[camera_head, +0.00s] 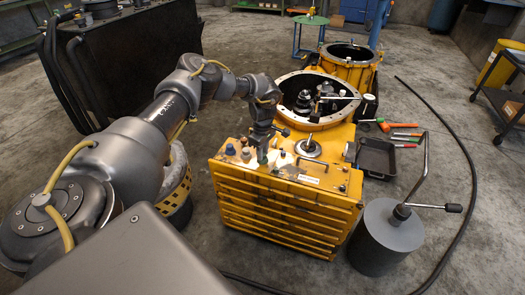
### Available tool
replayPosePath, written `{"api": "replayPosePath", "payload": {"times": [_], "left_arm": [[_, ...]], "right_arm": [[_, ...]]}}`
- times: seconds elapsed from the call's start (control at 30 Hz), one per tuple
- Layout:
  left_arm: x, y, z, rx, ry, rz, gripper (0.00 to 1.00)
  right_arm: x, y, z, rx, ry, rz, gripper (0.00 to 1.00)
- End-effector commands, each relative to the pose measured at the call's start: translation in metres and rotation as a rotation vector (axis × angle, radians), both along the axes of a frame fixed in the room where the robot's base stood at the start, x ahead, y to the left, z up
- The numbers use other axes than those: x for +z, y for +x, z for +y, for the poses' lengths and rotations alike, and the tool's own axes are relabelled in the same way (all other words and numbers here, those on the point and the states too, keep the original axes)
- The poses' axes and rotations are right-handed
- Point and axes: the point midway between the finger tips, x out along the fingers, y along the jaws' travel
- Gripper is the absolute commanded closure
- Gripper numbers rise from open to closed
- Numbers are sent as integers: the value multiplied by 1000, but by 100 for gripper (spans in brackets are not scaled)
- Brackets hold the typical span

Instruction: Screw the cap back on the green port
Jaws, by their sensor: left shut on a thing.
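A yellow gearbox unit (285,205) stands on the floor, with several small ports and caps on its worn top panel. My left gripper (262,158) points down over the left part of this panel, among the small fittings. It is shut on a small part, which I take for the cap; the fingers hide most of it. I cannot tell whether the cap touches a port. A blue cap (229,149) sits to the left of the fingers. I cannot make out the green port clearly. My right gripper is not in view.
A round yellow housing (285,92) with an open top stands behind the panel. A round metal fitting (308,147) rises from the panel's right. A black tray (376,157), several hand tools (405,135) and a grey drum (378,240) with a crank stand at right. A black hose crosses the floor.

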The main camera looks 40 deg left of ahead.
Motion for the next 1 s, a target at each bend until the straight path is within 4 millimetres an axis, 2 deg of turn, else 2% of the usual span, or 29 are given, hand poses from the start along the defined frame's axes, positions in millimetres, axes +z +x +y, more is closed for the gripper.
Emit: {"api": "replayPosePath", "payload": {"times": [0.13, 0.47, 0.57, 0.63, 0.77, 1.0], "left_arm": [[1, 0, 0, -137, 1, 1, 100], [0, 0, 0, -172, 0, 0, 100], [2, 0, 0, -290, 3, 1, 100], [2, 0, 0, -428, 3, 2, 100], [0, 0, 0, -463, 2, 1, 100], [2, 0, 0, -629, 4, 1, 100]], "right_arm": [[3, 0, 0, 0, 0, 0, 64], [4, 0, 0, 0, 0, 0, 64], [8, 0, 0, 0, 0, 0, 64], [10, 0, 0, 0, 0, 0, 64], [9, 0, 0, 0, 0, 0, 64], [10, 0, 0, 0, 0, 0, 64]]}}
